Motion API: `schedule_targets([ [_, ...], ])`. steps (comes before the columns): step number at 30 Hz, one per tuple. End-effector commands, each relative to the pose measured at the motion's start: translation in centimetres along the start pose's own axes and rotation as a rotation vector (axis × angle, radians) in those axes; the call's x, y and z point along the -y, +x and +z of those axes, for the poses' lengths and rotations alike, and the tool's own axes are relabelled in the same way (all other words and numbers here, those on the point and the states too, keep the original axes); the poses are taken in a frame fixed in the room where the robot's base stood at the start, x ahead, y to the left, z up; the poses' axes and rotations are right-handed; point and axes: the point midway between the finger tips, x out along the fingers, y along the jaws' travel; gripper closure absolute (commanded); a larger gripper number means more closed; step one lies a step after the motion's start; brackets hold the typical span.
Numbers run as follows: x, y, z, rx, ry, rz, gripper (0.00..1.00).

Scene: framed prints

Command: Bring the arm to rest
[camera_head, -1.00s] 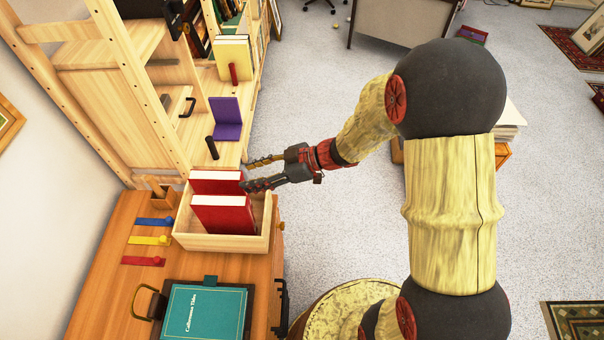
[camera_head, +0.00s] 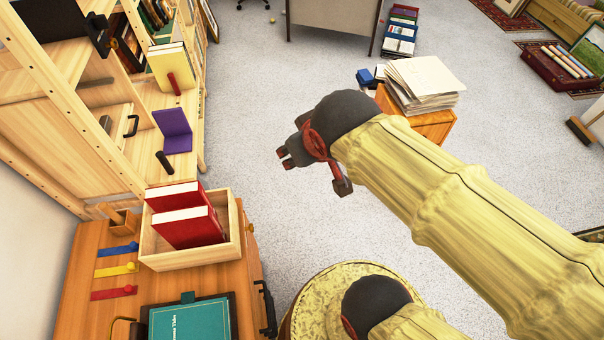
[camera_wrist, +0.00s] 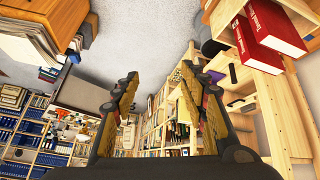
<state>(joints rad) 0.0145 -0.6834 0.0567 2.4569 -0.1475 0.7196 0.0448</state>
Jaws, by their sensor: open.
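My gripper (camera_wrist: 158,100) is open in the wrist view, with its two fingers apart and nothing between them. Two red books (camera_head: 187,228) stand in the light wooden box (camera_head: 195,261) on the orange-brown cabinet, apart from my arm. The red books also show at the upper right of the wrist view (camera_wrist: 268,38).
A tall wooden shelf (camera_head: 75,115) stands at the left with a purple bookend (camera_head: 175,130). A teal book (camera_head: 190,320) lies on the cabinet. A stack of papers (camera_head: 425,82) sits on a small orange cabinet behind my arm. The grey floor (camera_head: 255,110) between is clear.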

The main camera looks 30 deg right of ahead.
Motion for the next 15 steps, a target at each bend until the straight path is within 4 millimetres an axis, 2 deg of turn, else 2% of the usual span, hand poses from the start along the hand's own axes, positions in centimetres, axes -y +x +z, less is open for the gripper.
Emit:
schedule_targets([
  [1,0.9,-1.1,1.5,0.026,0.019,-0.031,0.57],
  [3,2.0,-2.0,3.2,0.065,0.035,-0.070,0.57],
  [6,2.9,-2.8,4.5,0.094,0.047,-0.102,0.57],
  [15,3.1,-2.9,4.8,0.103,0.049,-0.109,0.57],
])
